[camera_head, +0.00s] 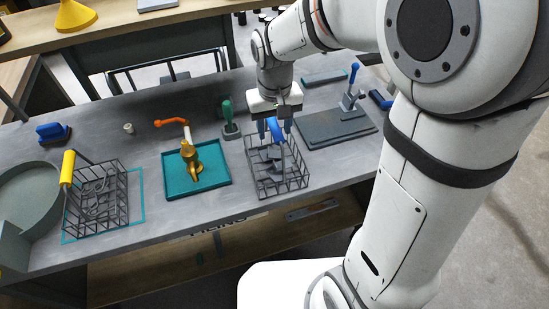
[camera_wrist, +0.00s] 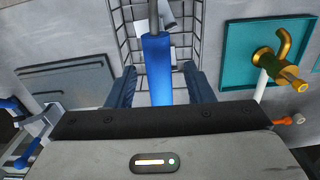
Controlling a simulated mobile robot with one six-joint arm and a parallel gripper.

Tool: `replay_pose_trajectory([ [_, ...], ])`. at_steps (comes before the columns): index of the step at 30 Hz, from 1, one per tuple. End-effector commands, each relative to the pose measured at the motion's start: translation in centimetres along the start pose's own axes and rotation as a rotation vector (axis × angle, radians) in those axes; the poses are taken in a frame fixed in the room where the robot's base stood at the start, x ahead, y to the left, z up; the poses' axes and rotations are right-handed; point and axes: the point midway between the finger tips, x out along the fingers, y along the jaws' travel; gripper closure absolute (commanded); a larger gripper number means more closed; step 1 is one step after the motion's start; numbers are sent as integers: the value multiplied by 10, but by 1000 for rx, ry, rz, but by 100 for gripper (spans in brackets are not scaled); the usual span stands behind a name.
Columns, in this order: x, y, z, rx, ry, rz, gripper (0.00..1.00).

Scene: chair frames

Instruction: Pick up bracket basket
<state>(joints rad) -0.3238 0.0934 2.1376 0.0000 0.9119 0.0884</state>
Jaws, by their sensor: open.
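The bracket basket (camera_head: 295,186) is a dark wire basket with a blue handle grip, standing on the grey bench in the head view. Grey angular pieces lie inside it. In the wrist view its wire wall (camera_wrist: 127,50) shows ahead, and the blue handle (camera_wrist: 157,65) runs up the middle. My gripper (camera_head: 275,131) is over the basket, pointing down. Its two blue fingers stand apart on either side of the handle, with gaps visible in the wrist view (camera_wrist: 162,88). Nothing is held. The exact finger depth around the handle is unclear.
A teal tray (camera_head: 215,178) with a brass fitting is left of the basket. A dark board (camera_head: 340,128) with a clamp tool is close on the right. Another wire basket (camera_head: 120,205) with a yellow handle stands at the left. A green-handled tool (camera_head: 228,118) is behind.

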Motion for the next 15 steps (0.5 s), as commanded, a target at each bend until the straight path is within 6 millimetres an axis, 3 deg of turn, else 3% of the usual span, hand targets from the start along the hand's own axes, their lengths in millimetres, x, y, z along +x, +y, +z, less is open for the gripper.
replay_pose_trajectory([
  [6, 21, 0, 0, 0, 0, 0, 53],
  [12, 22, 0, 0, 0, 2, 0, 53],
  [15, 22, 0, 0, 0, 2, 0, 59],
])
